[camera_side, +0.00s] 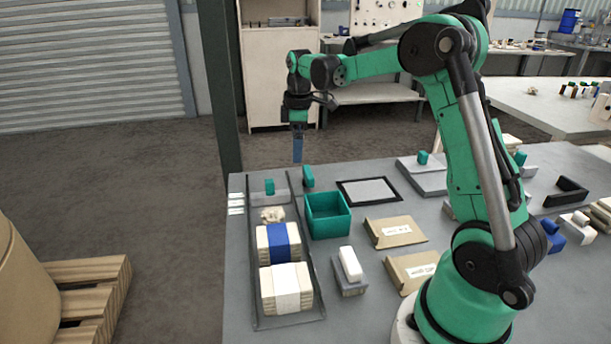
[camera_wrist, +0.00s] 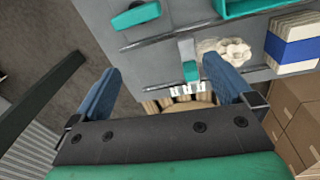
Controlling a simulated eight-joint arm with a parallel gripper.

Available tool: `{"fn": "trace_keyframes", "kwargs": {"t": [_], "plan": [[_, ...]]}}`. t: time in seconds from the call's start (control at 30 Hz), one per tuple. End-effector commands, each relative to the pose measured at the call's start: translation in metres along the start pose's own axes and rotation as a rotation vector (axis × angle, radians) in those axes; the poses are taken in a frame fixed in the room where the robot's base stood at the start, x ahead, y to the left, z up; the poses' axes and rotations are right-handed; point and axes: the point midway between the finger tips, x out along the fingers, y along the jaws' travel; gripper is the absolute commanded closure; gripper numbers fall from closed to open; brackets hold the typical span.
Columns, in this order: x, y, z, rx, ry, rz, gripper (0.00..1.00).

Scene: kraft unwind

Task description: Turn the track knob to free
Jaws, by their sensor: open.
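A green knob (camera_side: 308,177) stands on the table just outside the right rail of the grey track (camera_side: 256,297); it shows in the wrist view as a long green bar (camera_wrist: 137,15). A second, smaller green piece (camera_side: 269,187) stands inside the track's far end, also in the wrist view (camera_wrist: 190,70). Which of them is the track knob, I cannot tell for sure. My gripper (camera_side: 297,158) points down above the track's far end, apart from both. In the wrist view its blue fingers (camera_wrist: 165,84) are spread with nothing between them.
The track holds crumpled paper (camera_side: 272,214), a blue-banded stack (camera_side: 279,247) and a white-banded stack (camera_side: 287,289). A green bin (camera_side: 328,215) stands right of the track, near the knob. White labels (camera_side: 236,200) lie along the table's left edge. Brown packets (camera_side: 394,232) lie farther right.

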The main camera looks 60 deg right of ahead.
Motion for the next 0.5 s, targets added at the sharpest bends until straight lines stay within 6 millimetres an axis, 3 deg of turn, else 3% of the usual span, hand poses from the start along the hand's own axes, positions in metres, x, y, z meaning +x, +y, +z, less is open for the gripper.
{"fn": "trace_keyframes", "kwargs": {"t": [0.03,0.2,0.5], "plan": [[0.011,0.012,0.008,-0.028,-0.014,-0.023,0.0],[0.035,0.03,0.025,-0.113,-0.037,-0.082,0.0],[0.067,0.031,0.031,-0.139,-0.041,-0.098,0.0]]}}
